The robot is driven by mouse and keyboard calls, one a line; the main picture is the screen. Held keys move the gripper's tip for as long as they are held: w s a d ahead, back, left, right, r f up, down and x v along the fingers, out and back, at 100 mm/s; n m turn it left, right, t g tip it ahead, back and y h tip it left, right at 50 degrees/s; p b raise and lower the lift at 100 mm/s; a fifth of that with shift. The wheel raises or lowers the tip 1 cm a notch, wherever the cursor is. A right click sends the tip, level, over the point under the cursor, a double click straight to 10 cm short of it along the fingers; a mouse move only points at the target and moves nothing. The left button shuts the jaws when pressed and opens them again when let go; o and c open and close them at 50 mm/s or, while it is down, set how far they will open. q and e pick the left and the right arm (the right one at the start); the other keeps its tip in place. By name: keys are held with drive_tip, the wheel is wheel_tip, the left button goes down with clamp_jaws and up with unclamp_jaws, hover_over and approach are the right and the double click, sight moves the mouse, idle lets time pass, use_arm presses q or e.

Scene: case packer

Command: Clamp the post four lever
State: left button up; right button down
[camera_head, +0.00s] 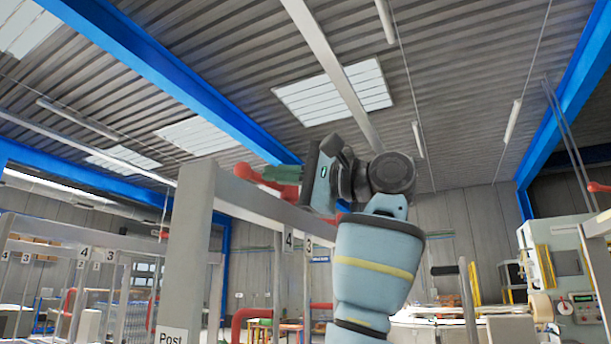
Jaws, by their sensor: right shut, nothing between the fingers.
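A grey upright post (188,250) stands left of centre. A red lever (245,172) sits at the top of this post, by the grey rail (260,205). My right gripper (268,175) is at the lever, its green fingers pointing left, shut with nothing between them. The fingers overlap the red part in this view; whether they touch it I cannot tell. The lever's far side and pivot are partly hidden. My left gripper is not in view.
Tags "4" (288,241) and "3" (308,244) hang under the rail. More grey rails with number tags (83,253) stand at the left. A machine with a control panel (585,308) stands at the right.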

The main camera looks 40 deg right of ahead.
sight(249, 174)
drive_tip(key=shift+x, duration=1.45)
drive_tip(key=shift+w+a, duration=0.15)
drive_tip(key=shift+w, duration=0.4)
